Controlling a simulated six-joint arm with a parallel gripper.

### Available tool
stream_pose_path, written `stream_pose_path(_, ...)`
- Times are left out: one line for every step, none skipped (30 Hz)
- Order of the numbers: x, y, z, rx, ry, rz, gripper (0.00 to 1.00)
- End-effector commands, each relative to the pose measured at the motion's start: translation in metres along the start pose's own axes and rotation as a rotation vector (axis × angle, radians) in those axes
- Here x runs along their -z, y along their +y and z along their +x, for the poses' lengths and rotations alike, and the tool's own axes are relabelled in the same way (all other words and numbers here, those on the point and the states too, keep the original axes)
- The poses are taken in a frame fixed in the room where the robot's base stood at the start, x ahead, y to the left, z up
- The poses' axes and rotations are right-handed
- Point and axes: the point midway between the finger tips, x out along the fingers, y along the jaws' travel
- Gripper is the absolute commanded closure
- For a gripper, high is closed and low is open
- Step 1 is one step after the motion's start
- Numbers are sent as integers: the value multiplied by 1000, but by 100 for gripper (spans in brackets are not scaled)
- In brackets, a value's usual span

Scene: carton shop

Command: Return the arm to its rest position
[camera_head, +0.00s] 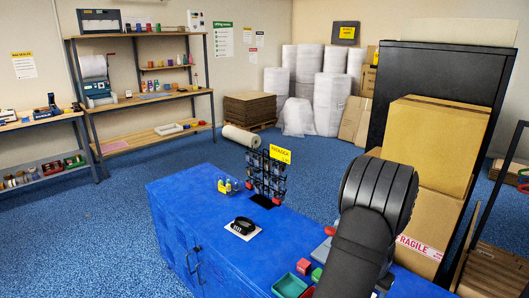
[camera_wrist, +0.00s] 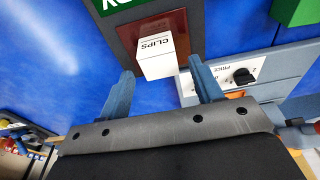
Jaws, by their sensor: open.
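My arm (camera_head: 365,225) rises at the right front of the head view, over the blue cabinet's right part. Its end is hidden there behind the arm's own dark links. In the wrist view my gripper (camera_wrist: 164,86) shows two blue-grey fingers spread apart, with nothing held between them. A white box marked CLIPS (camera_wrist: 156,58) stands just beyond the fingertips on a dark red patch (camera_wrist: 128,32) of a grey-edged panel. I cannot tell how far the fingers are above it.
Stacked cartons (camera_head: 436,140) stand close right of my arm. The cabinet's left top is mostly clear.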

Motion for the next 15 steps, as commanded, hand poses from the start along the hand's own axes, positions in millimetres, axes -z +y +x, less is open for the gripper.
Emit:
stream_pose_path(2,0,-11,0,2,0,40)
stream_pose_path(3,0,-17,0,2,0,40)
stream_pose_path(1,5,-22,-1,-1,2,40)
stream_pose_path(0,12,-25,-1,-1,3,40)
stream_pose_path(-2,16,-28,-1,-1,4,40)
stream_pose_path(-4,23,-32,-1,-1,3,40)
stream_pose_path(-5,28,-36,-1,-1,4,40)
stream_pose_path(-6,33,-40,-1,0,4,40)
stream_pose_path(-9,39,-44,-1,-1,4,40)
stream_pose_path(-10,44,-47,-1,-1,5,40)
stream_pose_path(-12,49,-51,-1,-1,5,40)
stream_pose_path(-13,55,-55,-1,-2,4,40)
stream_pose_path(-15,60,-59,-1,-1,5,40)
stream_pose_path(-16,65,-62,-1,-1,4,40)
stream_pose_path(-18,71,-66,-1,-2,4,40)
